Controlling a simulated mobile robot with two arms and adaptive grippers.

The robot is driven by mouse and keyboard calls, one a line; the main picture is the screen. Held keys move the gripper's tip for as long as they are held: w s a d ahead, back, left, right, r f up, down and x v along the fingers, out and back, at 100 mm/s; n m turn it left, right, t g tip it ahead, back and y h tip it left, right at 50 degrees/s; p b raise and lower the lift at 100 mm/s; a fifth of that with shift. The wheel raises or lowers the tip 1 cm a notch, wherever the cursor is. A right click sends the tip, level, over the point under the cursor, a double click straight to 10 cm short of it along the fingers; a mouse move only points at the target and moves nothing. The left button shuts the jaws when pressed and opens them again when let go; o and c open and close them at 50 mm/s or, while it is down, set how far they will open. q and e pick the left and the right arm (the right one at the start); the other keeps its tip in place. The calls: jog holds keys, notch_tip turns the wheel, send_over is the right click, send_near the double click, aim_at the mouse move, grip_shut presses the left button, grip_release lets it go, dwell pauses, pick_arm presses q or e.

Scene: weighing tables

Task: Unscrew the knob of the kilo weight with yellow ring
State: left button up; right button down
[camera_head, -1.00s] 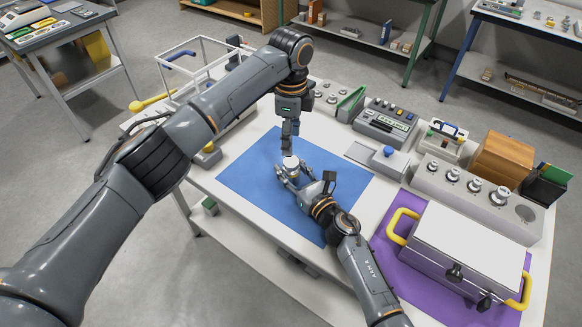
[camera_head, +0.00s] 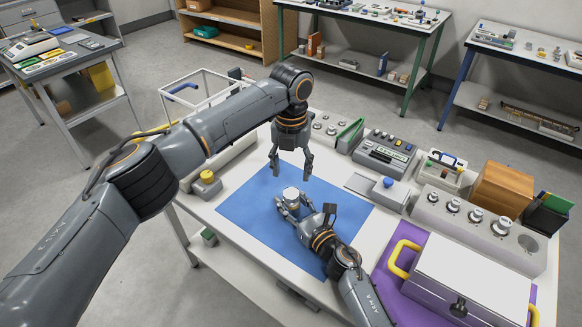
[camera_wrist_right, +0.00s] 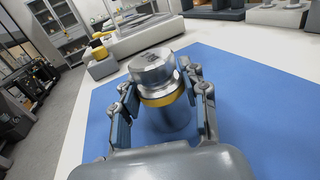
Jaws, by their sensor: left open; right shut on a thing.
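The kilo weight (camera_head: 291,198) is a silver cylinder standing upright on the blue mat (camera_head: 246,180). The right wrist view shows the weight (camera_wrist_right: 172,120) with its yellow ring (camera_wrist_right: 163,98) below a wide metal knob (camera_wrist_right: 152,67). The knob sits on top of the weight; whether it is loose I cannot tell. My right gripper (camera_head: 288,208) is shut around the weight's body, one finger on each side, also seen in the right wrist view (camera_wrist_right: 163,110). My left gripper (camera_head: 291,168) is open and empty, pointing down above and just behind the weight.
A purple mat (camera_head: 388,281) with a metal case (camera_head: 455,285) lies to the right. A grey block of weights (camera_head: 480,222), a wooden box (camera_head: 503,187) and devices line the back right. A yellow-knobbed block (camera_head: 207,182) stands at the left. The blue mat is otherwise clear.

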aim_at(291, 193)
pick_arm(q)
jog(key=shift+f, duration=4)
